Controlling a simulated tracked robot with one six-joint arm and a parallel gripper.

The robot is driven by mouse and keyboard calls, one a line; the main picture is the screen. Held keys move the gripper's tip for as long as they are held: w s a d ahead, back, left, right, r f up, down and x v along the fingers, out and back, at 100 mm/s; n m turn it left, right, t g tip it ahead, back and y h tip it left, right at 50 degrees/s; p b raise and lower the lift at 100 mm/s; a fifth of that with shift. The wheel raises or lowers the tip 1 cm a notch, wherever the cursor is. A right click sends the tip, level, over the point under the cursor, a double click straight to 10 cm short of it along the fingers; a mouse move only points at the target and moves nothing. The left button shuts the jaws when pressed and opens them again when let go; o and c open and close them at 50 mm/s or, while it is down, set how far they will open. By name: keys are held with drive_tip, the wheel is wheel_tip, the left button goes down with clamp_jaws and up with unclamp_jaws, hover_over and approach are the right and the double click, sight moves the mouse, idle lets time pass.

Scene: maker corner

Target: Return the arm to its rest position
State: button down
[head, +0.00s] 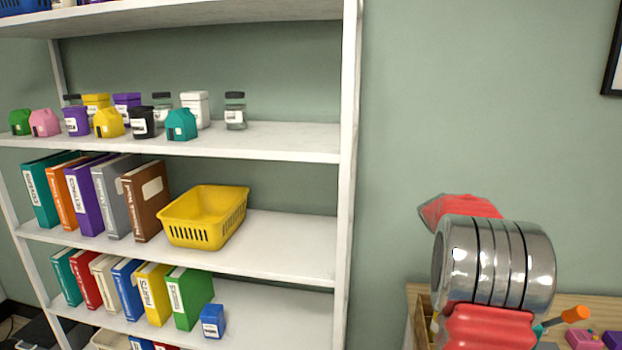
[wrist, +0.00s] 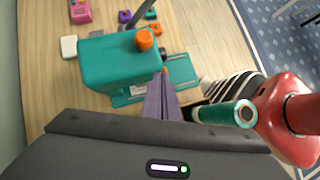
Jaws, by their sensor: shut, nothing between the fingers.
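My gripper (wrist: 164,80) shows in the wrist view, its two narrow grey-purple fingers together with nothing between them. The fingertips are in front of a teal block-shaped machine (wrist: 117,63) with an orange knob on top; I cannot tell whether they touch it. The machine stands over a teal base plate on a wooden table (wrist: 200,30). In the head view my red and silver arm is raised at the lower right, and I cannot make out the fingers there.
A white shelf unit (head: 351,150) fills the left, with binders, small jars and a yellow basket (head: 205,217). A wooden table (head: 415,290) stands at the lower right. Small items, including a pink one (wrist: 80,11) and a white one (wrist: 69,46), lie near the machine.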

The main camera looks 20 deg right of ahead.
drive_tip(key=w+a+m+t+y, duration=0.2)
drive_tip(key=a+m+t, duration=0.5)
drive_tip(key=a, duration=1.7)
drive_tip(key=s+a+r+t, duration=0.1)
drive_tip(key=s+a, duration=0.2)
drive_tip(key=a, duration=0.4)
drive_tip(key=s+a+r+t+y, duration=0.1)
drive_tip(key=s+a+r+t, duration=0.1)
drive_tip(key=a, duration=0.5)
drive_tip(key=s+a+r+t+y, duration=0.1)
drive_tip(key=s+a+r+t, duration=0.1)
drive_tip(key=s+a, duration=0.2)
drive_tip(key=a, duration=0.3)
drive_tip(key=shift+a+r, duration=0.2)
drive_tip(key=shift+a, duration=0.1)
